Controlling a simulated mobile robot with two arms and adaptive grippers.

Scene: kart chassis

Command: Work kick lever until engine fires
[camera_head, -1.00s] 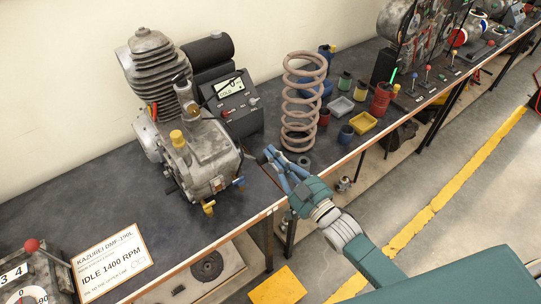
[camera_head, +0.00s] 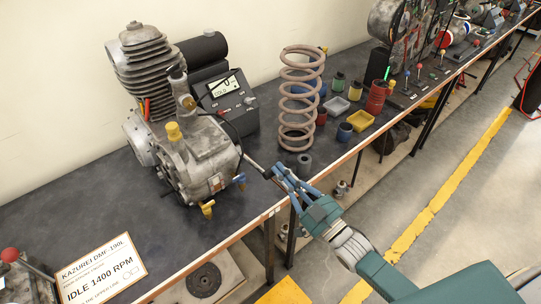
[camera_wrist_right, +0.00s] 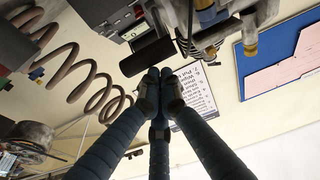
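The grey finned engine (camera_head: 185,160) stands on the dark bench. Its metal kick lever (camera_head: 254,164) sticks out from the right side toward the bench's front edge. My right gripper (camera_head: 276,173) is at the lever's outer end, over the front edge. In the right wrist view, a black cylindrical grip (camera_wrist_right: 147,56), apparently the lever's pedal, lies just beyond the fingertips of my right gripper (camera_wrist_right: 158,78). The fingers are drawn together with nothing seen between them; whether they touch the pedal is unclear. The meter (camera_head: 227,88) beside the engine shows 0. My left gripper is not in view.
A tall coil spring (camera_head: 299,100) stands right of the engine, close to my right gripper. A sign (camera_head: 100,268) reading IDLE 1400 RPM lies at the front left. Bench space left of the engine is clear.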

